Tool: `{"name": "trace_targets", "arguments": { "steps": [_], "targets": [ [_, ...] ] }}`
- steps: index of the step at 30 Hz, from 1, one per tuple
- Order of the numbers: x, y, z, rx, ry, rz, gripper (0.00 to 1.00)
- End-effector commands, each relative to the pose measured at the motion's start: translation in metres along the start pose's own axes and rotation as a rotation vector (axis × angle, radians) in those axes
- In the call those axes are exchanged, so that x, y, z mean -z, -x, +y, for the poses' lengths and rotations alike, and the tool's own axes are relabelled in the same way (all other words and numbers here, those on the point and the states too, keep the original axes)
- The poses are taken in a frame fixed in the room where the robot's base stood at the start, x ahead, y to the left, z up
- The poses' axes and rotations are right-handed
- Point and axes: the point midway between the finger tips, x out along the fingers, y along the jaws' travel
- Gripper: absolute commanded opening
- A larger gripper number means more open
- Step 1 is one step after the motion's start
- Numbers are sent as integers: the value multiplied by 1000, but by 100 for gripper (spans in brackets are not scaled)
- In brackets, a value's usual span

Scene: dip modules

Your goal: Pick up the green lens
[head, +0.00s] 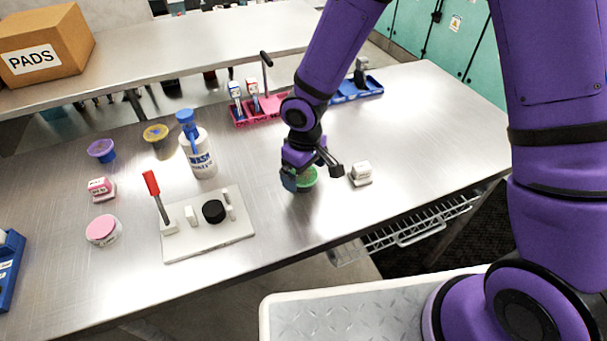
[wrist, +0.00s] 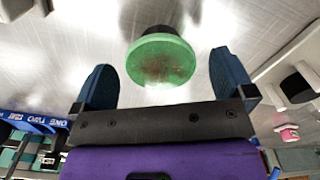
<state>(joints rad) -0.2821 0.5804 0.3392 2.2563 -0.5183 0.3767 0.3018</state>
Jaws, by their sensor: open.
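The green lens (wrist: 160,60) is a round green disc-like piece with brownish marks on its face. In the wrist view it lies ahead of my gripper (wrist: 163,80), roughly between the lines of the two blue fingers. The fingers are apart and nothing is held. In the head view the green lens (head: 307,177) is partly hidden behind my gripper (head: 297,181), which is low over the steel table. I cannot tell whether a finger touches it.
A small white block (head: 361,173) stands just right of my gripper. A white plate (head: 235,235) with a red-handled lever and black knob lies to the left, near a white bottle (head: 199,155). A pink tray (head: 258,110) and blue tray (head: 357,90) stand behind. The table's right part is clear.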

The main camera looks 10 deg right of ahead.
Motion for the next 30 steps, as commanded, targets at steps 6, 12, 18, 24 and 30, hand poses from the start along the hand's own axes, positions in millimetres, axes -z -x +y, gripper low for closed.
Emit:
{"name": "trace_targets", "arguments": {
  "steps": [6,12,18,24,30],
  "targets": [
    [0,0,0,0,0,0,61],
    [0,0,0,0,0,0,50],
    [0,2,0,0,0,0,50],
    [2,10,-3,-1,-1,1,50],
    [4,23,-8,-1,1,1,50]
  ]
}}
